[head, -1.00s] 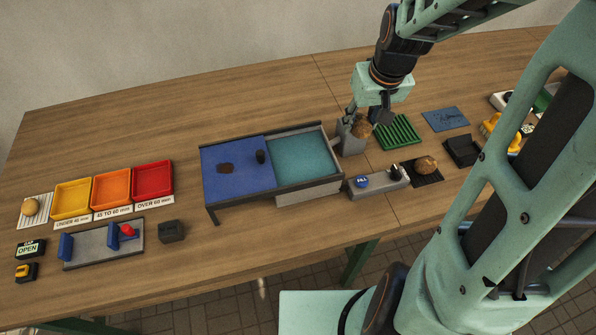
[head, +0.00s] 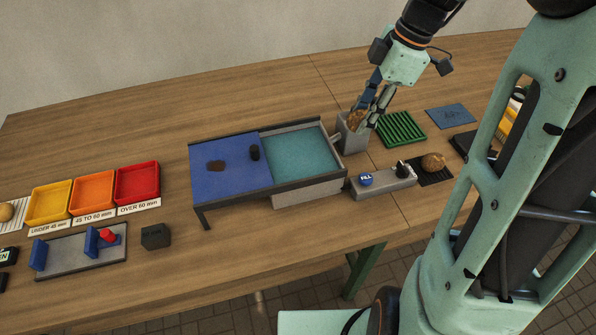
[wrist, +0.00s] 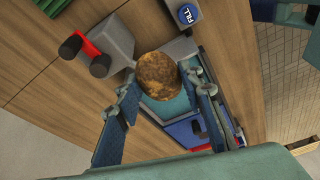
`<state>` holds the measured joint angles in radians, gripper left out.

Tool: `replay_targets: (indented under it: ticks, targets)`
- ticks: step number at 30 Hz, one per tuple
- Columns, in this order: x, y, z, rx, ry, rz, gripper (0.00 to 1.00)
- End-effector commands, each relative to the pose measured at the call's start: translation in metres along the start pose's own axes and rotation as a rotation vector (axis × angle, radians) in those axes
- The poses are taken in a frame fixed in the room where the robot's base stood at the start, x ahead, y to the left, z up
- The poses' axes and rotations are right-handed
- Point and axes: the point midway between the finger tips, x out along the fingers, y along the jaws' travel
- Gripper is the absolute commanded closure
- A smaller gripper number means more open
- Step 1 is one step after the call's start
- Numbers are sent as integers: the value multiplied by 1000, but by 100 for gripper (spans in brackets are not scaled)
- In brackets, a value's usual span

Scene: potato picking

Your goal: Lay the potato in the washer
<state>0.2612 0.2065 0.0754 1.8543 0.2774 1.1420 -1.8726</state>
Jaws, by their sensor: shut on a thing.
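A brown potato (head: 356,118) is between the fingers of my gripper (head: 366,108), which is shut on it. A grey tank with a teal inside (head: 302,154) and a blue panel (head: 220,185) stands left of the box; no label shows which is the washer. In the wrist view the potato (wrist: 157,74) sits between both fingertips, with a teal surface partly hidden behind it.
A control block with a blue FILL button (head: 365,179) stands in front of the box. Another potato (head: 433,161) lies on a dark mat to the right. A green ribbed rack (head: 402,127) is close right of the box. Yellow, orange and red trays (head: 137,181) stand left.

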Motion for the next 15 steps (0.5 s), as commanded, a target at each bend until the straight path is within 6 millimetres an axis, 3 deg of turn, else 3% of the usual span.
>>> replay_targets:
  ticks: [5, 12, 15]
  targets:
    - [17, -4, -23, -27, 1, -11, 89]
    - [58, -9, -73, -25, 1, -11, 89]
    - [82, -11, -85, -21, 0, -13, 89]
